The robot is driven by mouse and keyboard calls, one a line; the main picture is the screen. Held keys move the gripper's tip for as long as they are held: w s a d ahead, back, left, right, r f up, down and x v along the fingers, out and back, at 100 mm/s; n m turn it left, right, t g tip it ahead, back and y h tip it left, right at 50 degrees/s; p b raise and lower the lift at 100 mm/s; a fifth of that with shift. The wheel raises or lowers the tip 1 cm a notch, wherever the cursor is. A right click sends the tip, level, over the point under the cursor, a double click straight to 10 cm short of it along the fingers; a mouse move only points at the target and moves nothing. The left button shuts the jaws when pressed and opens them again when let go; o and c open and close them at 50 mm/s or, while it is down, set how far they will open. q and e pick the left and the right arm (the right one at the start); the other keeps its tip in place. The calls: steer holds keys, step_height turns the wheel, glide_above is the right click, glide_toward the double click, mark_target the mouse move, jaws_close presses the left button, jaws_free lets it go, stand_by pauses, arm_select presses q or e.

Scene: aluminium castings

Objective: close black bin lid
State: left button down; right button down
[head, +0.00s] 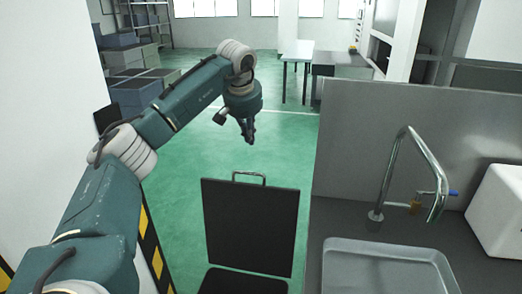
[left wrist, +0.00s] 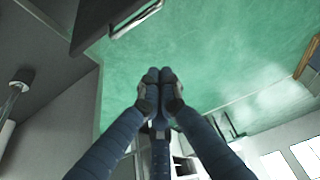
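The black bin lid (head: 250,226) stands open and upright, with a metal handle (head: 249,176) on its top edge. Part of the black bin (head: 242,283) shows below it, cut off by the bottom of the head view. My left gripper (head: 248,138) is above and beyond the lid's top edge, apart from it. In the left wrist view the lid (left wrist: 98,18) and its handle (left wrist: 138,20) are at the top. The left gripper's fingertips (left wrist: 160,76) are together with nothing between them. My right gripper is not in view.
A grey counter with a sink (head: 385,268) and a tap (head: 412,165) stands right of the bin, with a grey panel (head: 390,125) behind. A white wall (head: 40,110) is at the left. Green floor (head: 285,145) beyond the lid is clear. Tables (head: 298,52) stand far back.

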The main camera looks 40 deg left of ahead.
arm_select(q)
steer(key=s+p+x, duration=0.1)
steer(key=x, duration=0.9)
steer(key=s, duration=0.1)
steer(key=s+d, duration=0.1)
steer(key=s+d+p, duration=0.1)
steer(key=shift+s+r, duration=0.1)
steer(key=shift+s, duration=0.1)
